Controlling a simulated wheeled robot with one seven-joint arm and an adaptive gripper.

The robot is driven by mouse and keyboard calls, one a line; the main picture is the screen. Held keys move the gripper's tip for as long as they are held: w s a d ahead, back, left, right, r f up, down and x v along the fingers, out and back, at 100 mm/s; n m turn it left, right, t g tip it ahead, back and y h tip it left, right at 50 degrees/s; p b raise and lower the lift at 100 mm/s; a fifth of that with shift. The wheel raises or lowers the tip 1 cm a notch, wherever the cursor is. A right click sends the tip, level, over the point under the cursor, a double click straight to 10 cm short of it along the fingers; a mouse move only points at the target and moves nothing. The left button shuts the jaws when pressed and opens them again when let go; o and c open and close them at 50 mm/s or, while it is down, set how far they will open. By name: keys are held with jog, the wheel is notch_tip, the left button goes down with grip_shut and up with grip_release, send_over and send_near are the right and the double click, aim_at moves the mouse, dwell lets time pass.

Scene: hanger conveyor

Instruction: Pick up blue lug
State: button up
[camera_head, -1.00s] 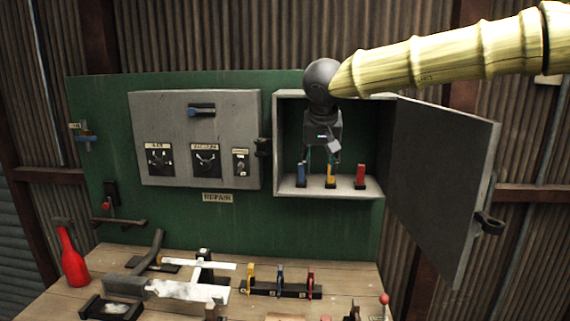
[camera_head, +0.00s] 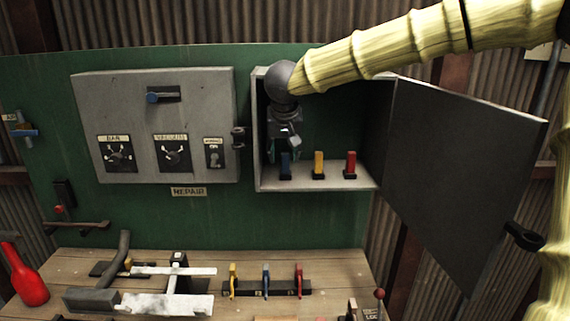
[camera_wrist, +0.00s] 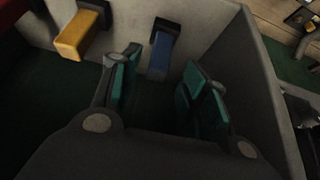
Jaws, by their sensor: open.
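The blue lug (camera_head: 286,166) stands upright on the floor of the open grey cabinet (camera_head: 330,183), at its left end. The yellow lug (camera_head: 319,164) and the red lug (camera_head: 350,164) stand to its right. My gripper (camera_head: 283,152) is inside the cabinet, pointing down just above the blue lug. In the wrist view, my gripper (camera_wrist: 160,85) is open, its teal-padded fingers spread. The blue lug (camera_wrist: 162,50) shows beyond and between the fingertips, apart from them. The yellow lug (camera_wrist: 80,35) lies outside the fingers, to the left.
The cabinet's left wall (camera_wrist: 262,85) is close beside my fingers. The cabinet door (camera_head: 465,170) hangs open on the right. A closed grey panel (camera_head: 155,125) is to the left. The workbench (camera_head: 215,265) below carries a rack with several colored pieces (camera_head: 266,288) and tools.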

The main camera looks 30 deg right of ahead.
jog(key=shift+w+d+f, duration=0.1)
jog(key=shift+w+f, duration=0.45)
jog(key=shift+s+d+f, duration=0.1)
jog(key=shift+s, duration=0.05)
jog(key=shift+s+d, duration=0.2)
jog(key=shift+s, duration=0.35)
jog(key=shift+w+a+f, duration=0.1)
jog(key=shift+w+a, duration=0.05)
jog(key=shift+w, duration=0.25)
jog(key=shift+c, duration=1)
jog(key=shift+w, duration=0.15)
jog(key=c, duration=0.7)
jog(key=shift+s, duration=0.4)
grip_shut()
